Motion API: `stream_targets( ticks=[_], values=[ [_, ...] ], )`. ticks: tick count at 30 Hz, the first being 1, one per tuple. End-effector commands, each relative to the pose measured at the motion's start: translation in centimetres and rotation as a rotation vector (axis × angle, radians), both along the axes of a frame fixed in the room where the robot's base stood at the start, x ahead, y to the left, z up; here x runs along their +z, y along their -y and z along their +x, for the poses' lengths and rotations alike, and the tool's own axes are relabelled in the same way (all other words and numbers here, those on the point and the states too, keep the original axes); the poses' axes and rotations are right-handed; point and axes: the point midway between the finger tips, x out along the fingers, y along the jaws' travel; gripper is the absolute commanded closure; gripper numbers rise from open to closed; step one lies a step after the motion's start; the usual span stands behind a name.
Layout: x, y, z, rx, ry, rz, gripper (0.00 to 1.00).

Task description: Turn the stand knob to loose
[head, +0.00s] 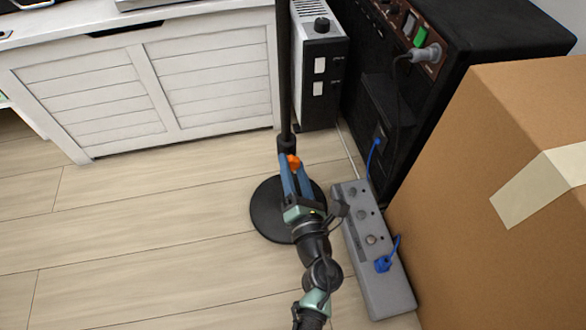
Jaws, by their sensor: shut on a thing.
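The stand is a black upright pole (284,85) on a round black base (267,211) on the floor. An orange knob (293,161) sits low on the pole, just above the base. My gripper (290,160) reaches in from the lower right, with its blue fingers on either side of the orange knob and shut on it. The fingers and my arm hide part of the knob and part of the base. I cannot read any mark on the knob that tells tight from loose.
A cardboard box (480,150) and a black cabinet (460,60) stand at the right. Floor at left is clear.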

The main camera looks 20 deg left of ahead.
Motion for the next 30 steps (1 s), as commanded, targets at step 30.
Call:
stream_targets(
  ticks=[30],
  values=[
    [-0.04,0.17,-0.05,-0.003,0.18,-0.268,1.0]
  ],
)
